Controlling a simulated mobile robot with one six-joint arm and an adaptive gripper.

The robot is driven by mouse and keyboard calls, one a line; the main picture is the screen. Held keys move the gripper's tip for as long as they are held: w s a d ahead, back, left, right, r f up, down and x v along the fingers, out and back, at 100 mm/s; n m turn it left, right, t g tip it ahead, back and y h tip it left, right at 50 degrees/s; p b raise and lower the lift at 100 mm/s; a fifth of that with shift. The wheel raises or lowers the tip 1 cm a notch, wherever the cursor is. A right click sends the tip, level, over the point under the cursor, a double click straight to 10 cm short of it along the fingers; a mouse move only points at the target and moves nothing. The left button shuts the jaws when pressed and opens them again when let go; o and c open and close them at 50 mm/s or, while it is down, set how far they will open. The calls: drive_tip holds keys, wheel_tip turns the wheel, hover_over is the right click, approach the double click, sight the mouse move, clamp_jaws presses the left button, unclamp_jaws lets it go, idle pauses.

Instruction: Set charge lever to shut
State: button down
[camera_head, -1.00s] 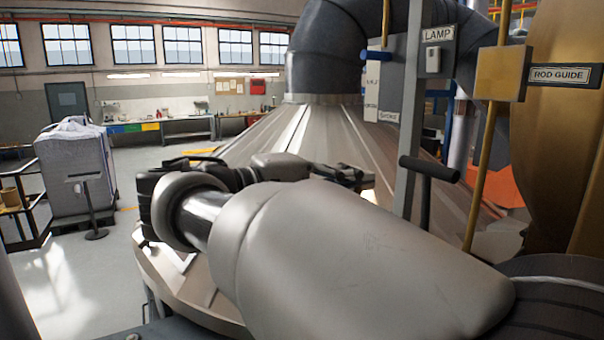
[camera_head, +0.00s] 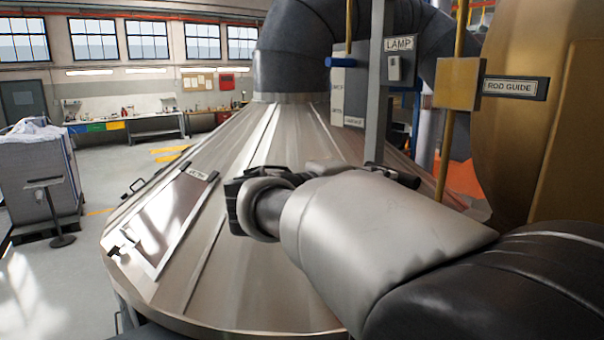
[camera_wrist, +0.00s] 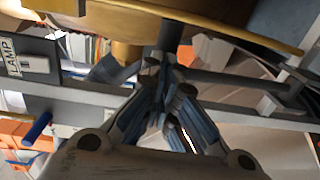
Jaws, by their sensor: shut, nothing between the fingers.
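A blue handle (camera_head: 341,62) sticks out at the top of a pale plate (camera_head: 352,90) with small labels, too small to read surely. The handle also shows at the lower left of the wrist view (camera_wrist: 38,128). I cannot tell for sure that it is the charge lever. A black T-shaped bar (camera_wrist: 240,82) lies just past my gripper's tips in the wrist view; my arm mostly hides it in the head view. My gripper (camera_wrist: 158,85) is shut and empty, its fingertips close to that bar; contact cannot be told. The blue handle is well to its side.
A grey post (camera_head: 378,80) carries the LAMP box (camera_head: 395,68). A brass rod (camera_head: 453,130) with a ROD GUIDE sign (camera_head: 515,87) and a large brass housing (camera_head: 540,140) stand at right. The metal cone (camera_head: 240,230) with a hatch (camera_head: 165,225) lies below my arm.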

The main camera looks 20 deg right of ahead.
drive_tip(key=b+x, duration=0.1)
drive_tip(key=x, duration=0.1)
drive_tip(key=r+x, duration=0.1)
drive_tip(key=x, duration=0.1)
drive_tip(key=shift+d+b, duration=0.2)
drive_tip(key=shift+b, duration=0.15)
drive_tip(key=shift+a+r, duration=0.1)
drive_tip(key=shift+r, duration=0.1)
